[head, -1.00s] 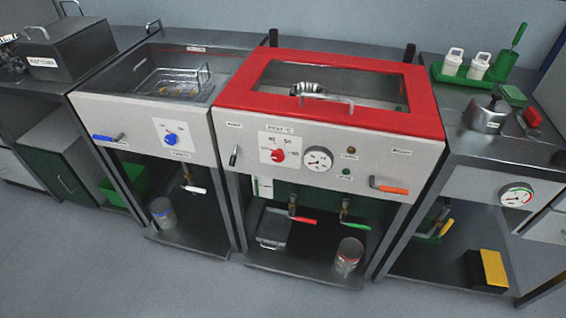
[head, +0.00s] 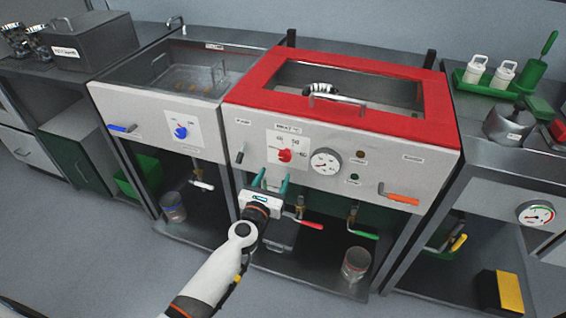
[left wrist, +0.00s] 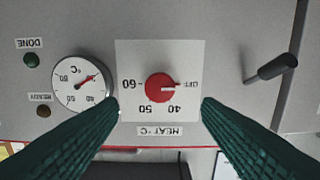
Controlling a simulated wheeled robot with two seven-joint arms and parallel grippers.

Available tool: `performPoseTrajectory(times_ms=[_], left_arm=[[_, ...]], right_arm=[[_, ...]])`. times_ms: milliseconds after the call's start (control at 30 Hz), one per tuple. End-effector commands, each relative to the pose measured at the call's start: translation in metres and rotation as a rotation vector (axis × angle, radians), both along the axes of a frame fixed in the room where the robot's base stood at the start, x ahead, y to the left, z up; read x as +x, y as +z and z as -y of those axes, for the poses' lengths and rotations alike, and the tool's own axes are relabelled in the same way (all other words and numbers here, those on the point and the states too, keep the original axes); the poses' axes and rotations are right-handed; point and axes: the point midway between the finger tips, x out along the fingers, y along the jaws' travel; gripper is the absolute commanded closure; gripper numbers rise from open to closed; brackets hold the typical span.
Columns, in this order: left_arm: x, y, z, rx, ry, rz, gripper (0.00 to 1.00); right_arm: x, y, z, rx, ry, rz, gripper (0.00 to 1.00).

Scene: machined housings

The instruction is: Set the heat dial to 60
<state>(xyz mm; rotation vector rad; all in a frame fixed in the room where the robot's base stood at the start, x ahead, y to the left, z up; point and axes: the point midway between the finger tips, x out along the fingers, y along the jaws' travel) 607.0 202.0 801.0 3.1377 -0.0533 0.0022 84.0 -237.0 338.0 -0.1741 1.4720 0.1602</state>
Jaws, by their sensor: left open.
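The red heat dial (head: 285,155) sits on a white scale plate on the front of the red-topped bath. In the left wrist view the dial (left wrist: 161,87) appears upside down, with OFF at right, 40 and 50 at the bottom and 60 at left. Its pale pointer mark points right, at OFF. My left gripper (head: 270,180) is open and empty, just below and in front of the dial. Its green fingers frame the dial in the wrist view and do not visibly touch it. My right gripper is not in view.
A round gauge (head: 326,161) is beside the dial. A small black lever (head: 240,154) is on its other side. An orange-handled lever (head: 402,199) and red (head: 305,222) and green (head: 362,234) valve handles stick out nearby. The neighbouring bath has a blue dial (head: 181,132).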

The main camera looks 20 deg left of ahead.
Motion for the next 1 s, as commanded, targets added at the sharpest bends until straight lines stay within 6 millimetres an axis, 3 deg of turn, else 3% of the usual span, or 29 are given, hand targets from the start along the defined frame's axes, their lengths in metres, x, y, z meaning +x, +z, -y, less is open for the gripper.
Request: performPoseTrajectory(times_ms=[100,333,500,767,833,1000], left_arm=[[0.027,-0.001,0.001,0.002,0.001,0.002,0.41],[0.062,-0.002,0.002,0.003,0.000,0.000,0.41],[0.073,-0.001,0.002,0.002,0.000,-0.001,0.41],[0.074,-0.001,0.003,0.003,0.000,-0.002,0.41],[0.074,-0.001,0.003,0.003,0.000,-0.002,0.47],[0.074,-0.001,0.003,0.003,0.000,-0.002,0.75]], right_arm=[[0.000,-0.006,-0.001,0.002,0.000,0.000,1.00],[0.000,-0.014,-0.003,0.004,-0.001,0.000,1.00],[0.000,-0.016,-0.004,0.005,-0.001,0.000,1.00],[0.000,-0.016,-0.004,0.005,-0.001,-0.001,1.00],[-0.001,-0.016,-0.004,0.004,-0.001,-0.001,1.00],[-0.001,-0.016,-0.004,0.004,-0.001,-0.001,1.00]])
